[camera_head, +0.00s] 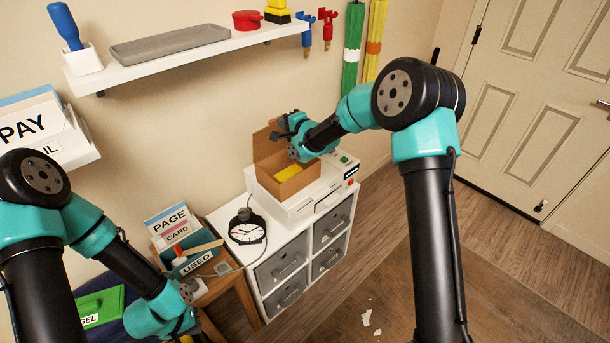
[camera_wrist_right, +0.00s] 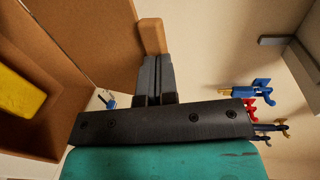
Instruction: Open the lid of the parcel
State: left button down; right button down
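The parcel (camera_head: 285,186) is an open-topped brown cardboard box with something yellow (camera_head: 288,172) inside. Its lid (camera_head: 266,139) stands raised at the back of the box. In the right wrist view the lid is a brown panel (camera_wrist_right: 85,35) with a tan tab (camera_wrist_right: 151,37) on its edge; the yellow content (camera_wrist_right: 18,92) shows at left. My right gripper (camera_head: 284,127) is at the raised lid, its fingers (camera_wrist_right: 156,78) close together against the tab and seeming to hold it. My left arm comes in at lower left; its gripper (camera_head: 184,338) is mostly cut off by the bottom edge.
The parcel rests on a white device (camera_head: 310,194) on a white drawer cabinet (camera_head: 267,254). A black clock (camera_head: 247,231) stands left of it. A small table (camera_head: 229,286) holds a card box and the USED bin (camera_head: 196,262). A shelf (camera_head: 190,54) hangs above.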

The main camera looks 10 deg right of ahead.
jog(key=shift+w+a+r, duration=0.15)
jog(key=shift+w+a, duration=0.2)
jog(key=shift+w, duration=0.3)
jog(key=shift+w+a+r, duration=0.1)
jog(key=shift+w+a, duration=0.2)
jog(key=shift+w, duration=0.3)
jog(key=shift+w+a, duration=0.1)
jog(key=shift+w, duration=0.1)
jog(key=f+v, duration=0.1)
jog(key=v, duration=0.8)
jog(key=shift+f, duration=0.15)
